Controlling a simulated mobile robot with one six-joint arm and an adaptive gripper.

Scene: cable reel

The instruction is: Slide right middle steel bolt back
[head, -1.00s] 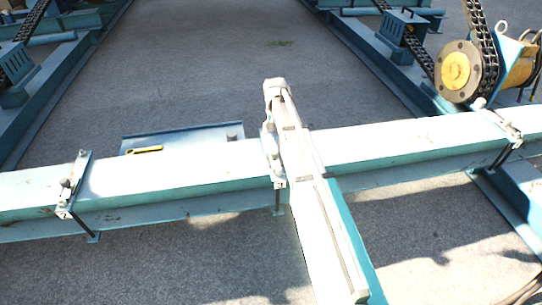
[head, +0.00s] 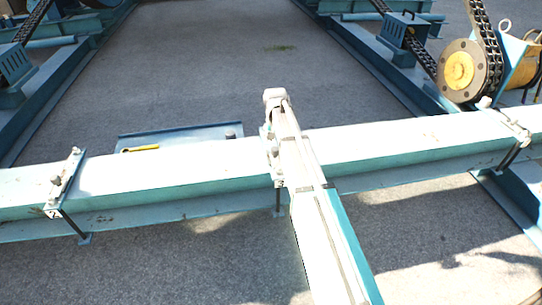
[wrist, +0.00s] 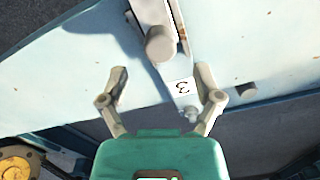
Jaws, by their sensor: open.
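In the wrist view my gripper (wrist: 162,72) is open and empty. Its fingers straddle, in the picture, a pale clamp plate with a large round steel bolt head (wrist: 160,43) and a tag marked 3 (wrist: 183,87). A small bolt (wrist: 192,115) sits at the plate's lower end by the right finger. No grip on either bolt is visible. In the head view my arm hides the gripper and partly covers the middle clamp (head: 273,150) on the pale teal beam (head: 180,170). Which bolt is the right middle one I cannot tell.
Other clamps stand on the beam at left (head: 65,185) and right (head: 516,133). A yellow-handled tool (head: 140,149) lies on a low teal plate behind the beam. A yellow motor (head: 460,70) with a chain is at the upper right. The floor between the rails is clear.

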